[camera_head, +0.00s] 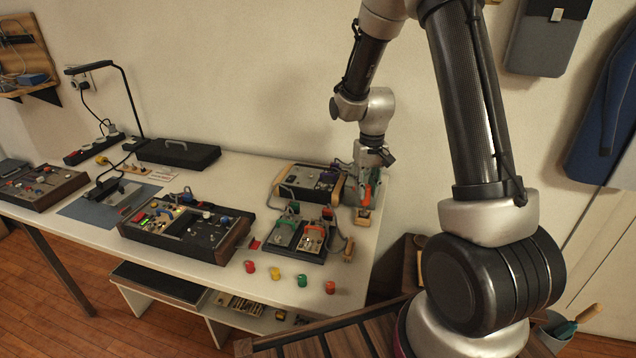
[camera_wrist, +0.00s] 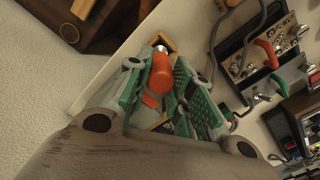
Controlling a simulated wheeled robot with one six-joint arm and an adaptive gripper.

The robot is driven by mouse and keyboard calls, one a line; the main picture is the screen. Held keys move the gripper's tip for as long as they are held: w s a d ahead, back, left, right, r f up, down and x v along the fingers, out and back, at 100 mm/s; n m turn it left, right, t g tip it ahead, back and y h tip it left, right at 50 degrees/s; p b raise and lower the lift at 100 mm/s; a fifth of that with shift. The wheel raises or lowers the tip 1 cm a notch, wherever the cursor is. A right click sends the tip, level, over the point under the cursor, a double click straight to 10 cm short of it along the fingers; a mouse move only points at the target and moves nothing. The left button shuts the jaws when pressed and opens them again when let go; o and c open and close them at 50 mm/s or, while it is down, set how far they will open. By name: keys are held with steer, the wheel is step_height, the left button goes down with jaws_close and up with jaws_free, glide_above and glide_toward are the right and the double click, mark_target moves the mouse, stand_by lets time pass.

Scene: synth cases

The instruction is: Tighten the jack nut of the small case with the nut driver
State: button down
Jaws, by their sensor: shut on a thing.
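My gripper (camera_head: 366,186) is at the right end of the white table, pointing down. It is shut on an orange-handled tool, which looks like the nut driver (camera_wrist: 161,76). In the wrist view, the green-padded fingers (camera_wrist: 160,68) are on both sides of the handle. The tool's lower end is at a small wooden block (camera_head: 362,217); I cannot tell whether it sits in it. A small dark case with wooden ends (camera_head: 308,181) is just left of my gripper and looks like the small case. Its jack nut is too small to make out.
Several coloured knobs, one green (camera_head: 302,281), line the front edge. A black closed case (camera_head: 182,154) is at the back.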

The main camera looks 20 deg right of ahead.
steer(key=shift+r, duration=2.05)
